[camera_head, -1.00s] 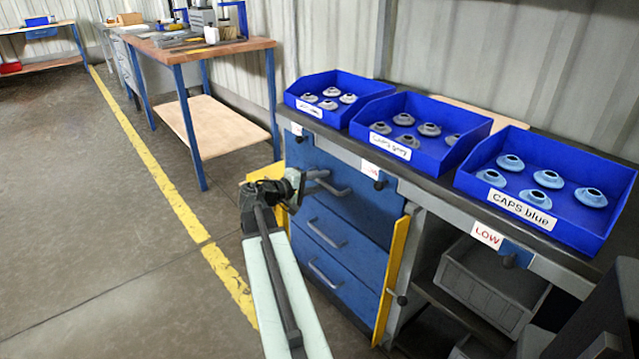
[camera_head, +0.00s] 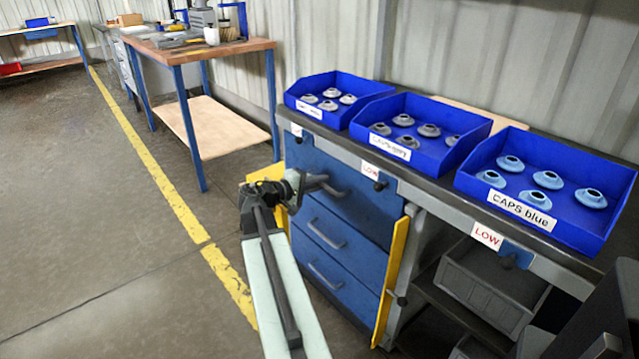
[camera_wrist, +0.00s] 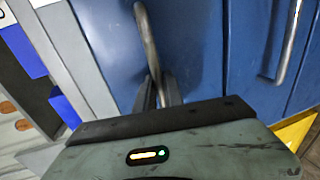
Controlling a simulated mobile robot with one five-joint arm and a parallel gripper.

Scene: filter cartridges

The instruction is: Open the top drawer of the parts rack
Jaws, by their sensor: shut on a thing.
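The parts rack is a blue drawer unit under a dark worktop. Its top drawer (camera_head: 355,200) looks shut, with its front in line with the drawers below as far as I can tell. My gripper (camera_head: 316,183) is at the left part of the top drawer's grey bar handle (camera_head: 335,192). In the wrist view my fingers (camera_wrist: 160,92) are shut on the near end of the curved handle (camera_wrist: 147,38), in front of the blue drawer face (camera_wrist: 195,45). The finger tips are partly hidden by the gripper body.
Two lower drawers with handles (camera_head: 326,234) sit below. A yellow panel (camera_head: 392,280) stands open at right, beside a shelf with a grey bin (camera_head: 490,290). Blue cap trays, one a CAPS blue tray (camera_head: 525,212), stand on top. Open floor (camera_head: 110,290) lies left.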

